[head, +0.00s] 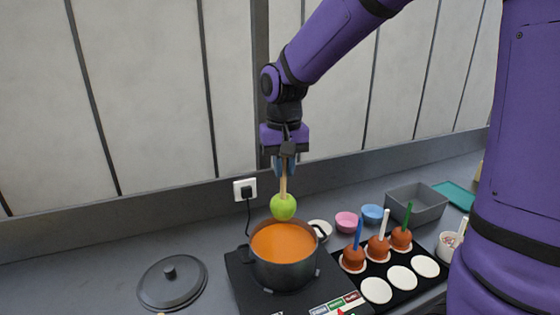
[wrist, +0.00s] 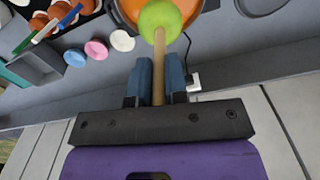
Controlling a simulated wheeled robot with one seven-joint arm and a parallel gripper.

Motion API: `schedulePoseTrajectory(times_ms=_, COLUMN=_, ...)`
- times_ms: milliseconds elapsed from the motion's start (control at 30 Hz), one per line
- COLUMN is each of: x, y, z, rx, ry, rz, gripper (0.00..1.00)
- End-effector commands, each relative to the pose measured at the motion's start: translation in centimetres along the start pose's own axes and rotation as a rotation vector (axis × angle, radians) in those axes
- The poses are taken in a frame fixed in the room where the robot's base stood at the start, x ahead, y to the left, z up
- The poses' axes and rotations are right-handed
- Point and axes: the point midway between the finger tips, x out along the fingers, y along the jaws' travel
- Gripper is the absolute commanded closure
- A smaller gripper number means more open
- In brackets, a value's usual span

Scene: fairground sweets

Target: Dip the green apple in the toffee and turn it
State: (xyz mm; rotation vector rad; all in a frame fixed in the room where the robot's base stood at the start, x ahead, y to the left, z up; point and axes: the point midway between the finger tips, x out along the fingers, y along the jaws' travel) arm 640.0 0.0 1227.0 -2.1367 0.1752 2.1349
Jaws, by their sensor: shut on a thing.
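The green apple (head: 283,207) hangs on a wooden stick (head: 283,185) just above the far part of the pot (head: 284,270). The pot holds orange-brown toffee (head: 283,243). My gripper (head: 284,172) is shut on the upper part of the stick, with the apple pointing down. In the wrist view the stick (wrist: 159,70) runs between the two blue fingers (wrist: 159,80), and the apple (wrist: 160,18) is at its far end in front of the toffee. The apple's visible skin is plain green.
The pot stands on a black hob (head: 245,280). A lid (head: 172,282) lies to the left. On the right, a black tray (head: 352,284) bears three coated apples with blue, white and green sticks and several white discs. Pink (head: 346,221) and blue bowls (head: 372,213) and a grey bin (head: 418,205) stand behind.

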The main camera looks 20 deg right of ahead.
Motion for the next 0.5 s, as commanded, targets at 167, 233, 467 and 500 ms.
schedulePoseTrajectory(times_ms=167, x=1.2, y=0.0, z=0.0, rx=0.000, ry=-0.002, rz=0.001, gripper=1.00)
schedulePoseTrajectory(times_ms=233, x=1.8, y=0.0, z=0.1, rx=0.000, ry=-0.003, rz=0.001, gripper=1.00)
schedulePoseTrajectory(times_ms=467, x=3.5, y=0.0, z=0.0, rx=0.000, ry=-0.003, rz=0.001, gripper=1.00)
schedulePoseTrajectory(times_ms=500, x=3.8, y=0.0, z=0.0, rx=0.000, ry=-0.002, rz=0.001, gripper=1.00)
